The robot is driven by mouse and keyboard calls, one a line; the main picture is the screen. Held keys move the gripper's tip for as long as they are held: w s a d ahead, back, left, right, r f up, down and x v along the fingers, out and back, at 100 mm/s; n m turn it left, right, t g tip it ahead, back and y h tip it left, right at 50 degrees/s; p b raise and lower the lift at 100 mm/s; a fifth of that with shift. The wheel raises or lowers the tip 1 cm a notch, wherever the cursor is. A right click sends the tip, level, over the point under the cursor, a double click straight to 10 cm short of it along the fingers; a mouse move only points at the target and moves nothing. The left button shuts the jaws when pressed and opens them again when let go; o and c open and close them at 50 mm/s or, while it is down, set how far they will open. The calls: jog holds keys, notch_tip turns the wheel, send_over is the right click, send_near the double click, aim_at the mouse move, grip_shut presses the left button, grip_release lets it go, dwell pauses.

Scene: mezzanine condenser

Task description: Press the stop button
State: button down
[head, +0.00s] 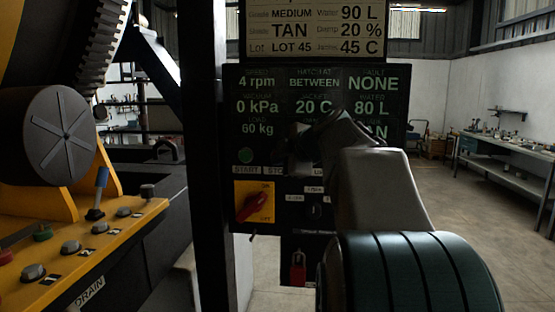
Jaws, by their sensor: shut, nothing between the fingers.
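The control panel (235,120) stands upright in the middle of the head view, with a lit readout above its controls. A green button (245,156) sits above the START label (246,170). To its right is a partly covered label (273,170) reading "STO". I cannot make out the stop button itself above that label; the area is dark and beside my gripper. My gripper (297,152) is shut and empty, dark against the panel front, with its tips pointing left. I cannot tell whether it touches the panel. My arm covers the panel's right side.
A red rotary switch (254,206) on a yellow plate and a red padlock (298,270) sit lower on the panel. A yellow console (90,255) with several buttons and a blue-handled lever (100,190) is at left. A workbench (505,170) stands far right, with open floor before it.

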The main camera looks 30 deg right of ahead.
jog(key=shift+w+d, duration=0.25)
jog(key=shift+w, duration=0.15)
dwell(0.4)
dwell(0.4)
jog(key=shift+s+a+b, duration=0.5)
jog(key=shift+s+b, duration=0.25)
jog(key=shift+b, duration=0.35)
jog(key=s+a+b, duration=0.1)
jog(key=s, duration=0.1)
jog(key=s+a+b, duration=0.1)
jog(key=s+b, duration=0.1)
jog(key=shift+a+b, duration=0.3)
jog(key=shift+a, duration=0.1)
